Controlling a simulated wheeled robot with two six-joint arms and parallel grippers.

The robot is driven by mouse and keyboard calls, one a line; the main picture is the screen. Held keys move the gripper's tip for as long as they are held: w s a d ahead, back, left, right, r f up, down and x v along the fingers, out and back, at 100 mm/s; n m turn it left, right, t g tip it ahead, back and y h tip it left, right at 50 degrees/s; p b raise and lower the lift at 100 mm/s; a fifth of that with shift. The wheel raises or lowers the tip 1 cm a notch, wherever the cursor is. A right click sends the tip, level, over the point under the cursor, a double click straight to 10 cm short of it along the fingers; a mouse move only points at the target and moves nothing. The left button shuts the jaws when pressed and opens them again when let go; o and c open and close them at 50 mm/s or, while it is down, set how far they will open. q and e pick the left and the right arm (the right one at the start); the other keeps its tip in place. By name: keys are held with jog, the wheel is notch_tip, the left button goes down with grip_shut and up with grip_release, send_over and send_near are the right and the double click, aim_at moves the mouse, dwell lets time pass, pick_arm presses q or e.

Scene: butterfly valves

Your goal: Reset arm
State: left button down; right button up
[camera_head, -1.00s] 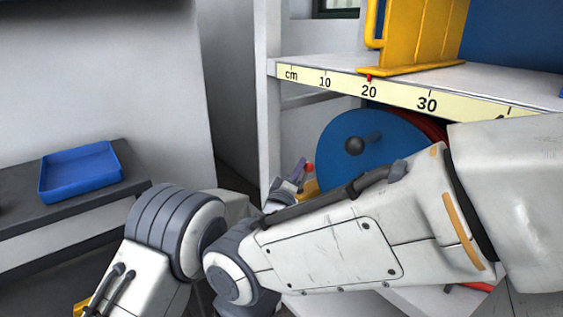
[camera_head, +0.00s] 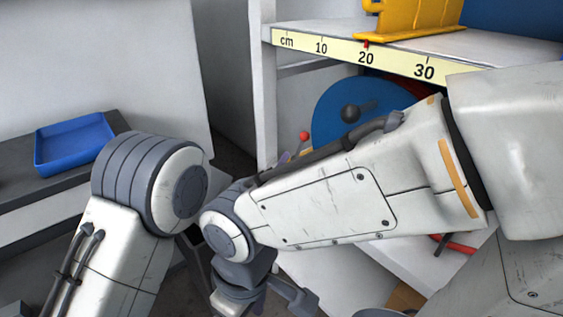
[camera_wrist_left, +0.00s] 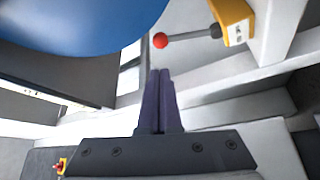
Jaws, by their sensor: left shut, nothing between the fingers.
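My left gripper (camera_wrist_left: 160,128) is shut and empty in the left wrist view, its dark purple fingers pressed together and pointing up the picture. In the head view only a bit of its purple fingers (camera_head: 283,158) shows behind my right arm. A lever with a red ball knob (camera_wrist_left: 160,40) on a yellow block (camera_wrist_left: 232,20) is ahead and to the right of the fingertips, apart from them. The red knob (camera_head: 304,135) also shows in the head view. A blue disc (camera_head: 335,113) with a black knob stands under the shelf.
A white shelf with a centimetre scale (camera_head: 345,52) crosses the upper right, with a yellow bracket (camera_head: 420,20) on it. A blue tray (camera_head: 75,142) lies on the dark counter (camera_head: 25,180) at left. Both my arms cross the near space.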

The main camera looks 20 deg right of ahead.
pick_arm(q)
jog(key=shift+a, duration=0.1)
dwell(0.4)
jog(key=w+a+f+m+g+y, duration=0.1)
jog(key=a+f+y, duration=0.15)
jog(key=a, duration=0.55)
jog(key=w+a+f+g+y, duration=0.1)
jog(key=a+y, duration=0.3)
jog(key=a, duration=0.4)
jog(key=w+a+f+m+g+y, duration=0.15)
jog(key=a+y, duration=0.25)
jog(key=a, duration=0.4)
jog(key=s+a+f+m+g+y, duration=0.1)
jog(key=s+a+f+g+y, duration=0.2)
jog(key=s+a, duration=0.65)
jog(key=s+a+f+m+g+y, duration=0.1)
jog(key=s+a+f+g, duration=0.2)
jog(key=s+a+g, duration=0.5)
jog(key=s+d+r+m, duration=0.35)
jog(key=s+d, duration=0.25)
jog(key=s, duration=0.2)
jog(key=s+d+r+m, duration=0.3)
jog(key=s+d+m, duration=0.1)
jog(key=s+d, duration=0.35)
notch_tip(320, 180, up, 28)
jog(key=s+p, duration=0.1)
jog(key=p, duration=2.7)
jog(key=shift+s+a+h, duration=0.15)
jog(key=shift+a+h, duration=0.3)
